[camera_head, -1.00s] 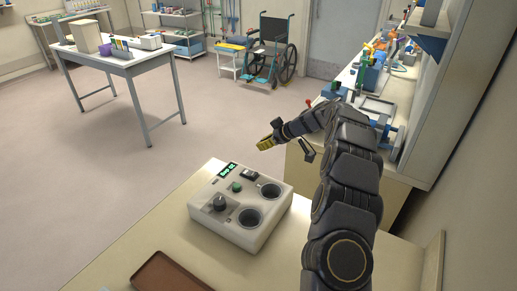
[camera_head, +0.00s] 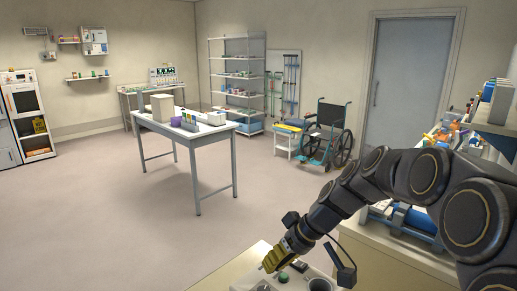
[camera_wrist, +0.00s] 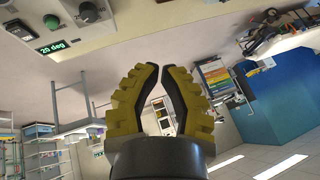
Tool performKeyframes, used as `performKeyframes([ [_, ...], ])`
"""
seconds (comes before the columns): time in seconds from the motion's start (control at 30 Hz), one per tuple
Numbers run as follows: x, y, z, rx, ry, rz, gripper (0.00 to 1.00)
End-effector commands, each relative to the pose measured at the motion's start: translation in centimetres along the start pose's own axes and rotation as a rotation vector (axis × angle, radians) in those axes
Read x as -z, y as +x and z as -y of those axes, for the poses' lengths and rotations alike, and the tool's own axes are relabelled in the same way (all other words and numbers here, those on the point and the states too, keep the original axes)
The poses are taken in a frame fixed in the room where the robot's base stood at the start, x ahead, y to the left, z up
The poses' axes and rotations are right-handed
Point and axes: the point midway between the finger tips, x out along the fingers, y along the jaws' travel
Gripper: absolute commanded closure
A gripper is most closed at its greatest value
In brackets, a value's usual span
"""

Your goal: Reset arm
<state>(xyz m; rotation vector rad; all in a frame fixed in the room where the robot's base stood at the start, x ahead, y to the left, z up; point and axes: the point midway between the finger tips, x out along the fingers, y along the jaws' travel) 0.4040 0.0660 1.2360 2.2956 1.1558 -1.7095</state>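My arm reaches in from the right in the head view and bends down to the left. My gripper (camera_head: 268,265) has yellow fingers and is over the near counter, beside the control box (camera_head: 287,278). In the wrist view the fingertips of my gripper (camera_wrist: 161,68) come together with only a thin gap, and nothing shows between them. The control box (camera_wrist: 100,8) also shows there, at the upper left, with a black knob, a green button and a green display reading "20 deg". The lower part of the box is cut off in the head view.
A cluttered side counter (camera_head: 385,262) stands at the right, close to my arm. A table (camera_head: 207,139) with boxes stands across the floor. A wheelchair (camera_head: 328,133) and wire shelves (camera_head: 238,80) are at the back. The middle floor is clear.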

Motion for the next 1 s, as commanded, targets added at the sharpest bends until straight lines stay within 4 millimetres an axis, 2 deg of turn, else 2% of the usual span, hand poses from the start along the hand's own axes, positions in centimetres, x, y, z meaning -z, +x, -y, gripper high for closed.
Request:
performKeyframes([
  [0.03, -1.8, -0.7, 2.1, -0.015, 0.029, 0.046, 1.0],
  [0.2, -8.9, -2.2, 7.0, -0.104, 0.18, 0.203, 1.0],
  [0.4, -18.2, -4.0, 10.3, -0.273, 0.396, 0.349, 1.0],
  [0.53, -23.0, -4.9, 11.2, -0.375, 0.519, 0.398, 1.0],
  [0.6, -24.7, -5.2, 11.5, -0.417, 0.566, 0.41, 1.0],
  [0.7, -26.2, -5.4, 11.7, -0.449, 0.611, 0.424, 1.0],
  [1.0, -26.6, -5.5, 11.7, -0.461, 0.627, 0.426, 1.0],
])
